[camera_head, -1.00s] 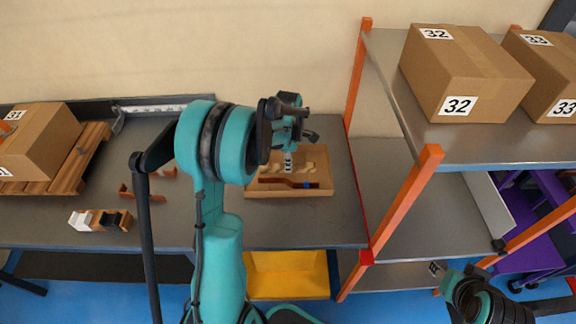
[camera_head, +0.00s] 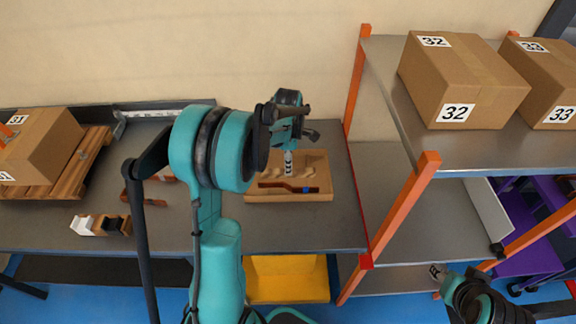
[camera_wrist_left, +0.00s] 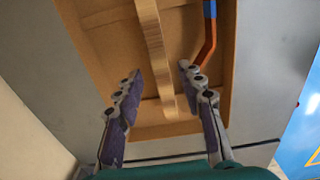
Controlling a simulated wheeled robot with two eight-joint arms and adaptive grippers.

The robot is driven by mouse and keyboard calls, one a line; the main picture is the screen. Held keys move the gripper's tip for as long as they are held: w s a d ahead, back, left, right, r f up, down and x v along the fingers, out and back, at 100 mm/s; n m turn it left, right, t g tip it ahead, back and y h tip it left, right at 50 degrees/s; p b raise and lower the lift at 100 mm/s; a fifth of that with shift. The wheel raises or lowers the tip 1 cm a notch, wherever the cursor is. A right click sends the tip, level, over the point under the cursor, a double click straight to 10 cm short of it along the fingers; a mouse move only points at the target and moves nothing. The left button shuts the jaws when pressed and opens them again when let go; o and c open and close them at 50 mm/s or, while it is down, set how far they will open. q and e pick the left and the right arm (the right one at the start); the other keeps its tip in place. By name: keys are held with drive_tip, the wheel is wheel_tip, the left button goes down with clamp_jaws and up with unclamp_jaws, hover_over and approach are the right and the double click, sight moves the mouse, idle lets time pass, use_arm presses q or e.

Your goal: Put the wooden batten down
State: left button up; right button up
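The wooden batten (camera_wrist_left: 153,50) is a pale, narrow strip lying in a shallow wooden tray (camera_head: 262,197); the head view shows light wavy-edged wood there. My left gripper (camera_head: 288,170) is above the tray, pointing down. In the left wrist view its fingers (camera_wrist_left: 161,72) stand apart, one on each side of the batten, with gaps on both sides. A red-brown bar with a blue part (camera_head: 285,186) lies in the tray, close to the right finger in the wrist view. My right gripper (camera_head: 438,271) is small at the lower right, off the table; its fingers are unclear.
The tray stands on a grey table (camera_head: 280,232), near an orange-posted shelf (camera_head: 400,210) on the right holding cardboard boxes (camera_head: 462,80). A box on a pallet (camera_head: 85,165), copper-coloured pieces (camera_head: 131,192) and a white-and-brown block (camera_head: 100,225) are at left. The table's front is clear.

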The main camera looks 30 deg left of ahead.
use_arm(q)
wheel_tip(320, 180, up, 9)
drive_tip(key=p, duration=0.3)
drive_tip(key=s+d+r+m+t, duration=0.3)
drive_tip(key=s+d+r+m, duration=0.5)
drive_tip(key=m, duration=0.4)
drive_tip(key=s+d+f+m+t, duration=0.2)
drive_tip(key=s+d+m+t, duration=0.2)
drive_tip(key=s+d+m, duration=0.3)
drive_tip(key=s+m, duration=0.3)
drive_tip(key=m, duration=0.2)
drive_tip(key=shift+s+f, duration=0.15)
drive_tip(key=shift+f, duration=0.2)
